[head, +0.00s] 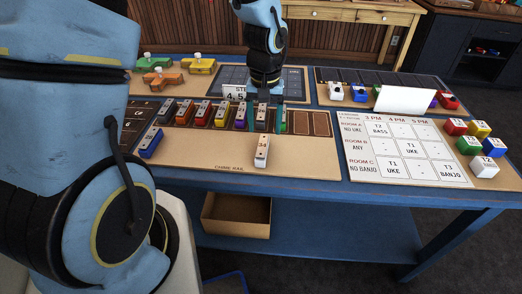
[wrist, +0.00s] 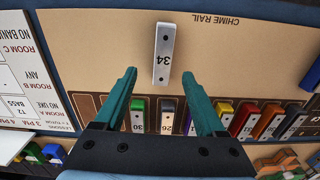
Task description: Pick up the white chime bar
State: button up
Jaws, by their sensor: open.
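The white chime bar (head: 262,150), marked 34, lies on the bare tan board in front of the chime rail row, apart from the other bars. In the wrist view the white chime bar (wrist: 164,50) lies lengthwise just beyond my fingertips, centred between them. My gripper (head: 267,98) is over the chime rail row, behind the bar as the head view sees it. In the wrist view my gripper (wrist: 160,74) is open with nothing between its teal fingers. In the head view my wrist hides part of the row.
Several coloured chime bars (head: 203,113) stand in the rail row. A blue bar (head: 151,142) lies at the board's left. A schedule board (head: 420,170) and several coloured blocks (head: 484,168) are at the right. The tan board around the white bar is clear.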

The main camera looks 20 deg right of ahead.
aim_at(263, 145)
jog(key=shift+a+f+p, duration=0.15)
jog(key=shift+f+p, duration=0.4)
jog(key=shift+f, duration=1.4)
jog(key=shift+a+f+p, duration=0.1)
jog(key=shift+f+p, duration=0.45)
jog(key=shift+f, duration=1.35)
grip_shut()
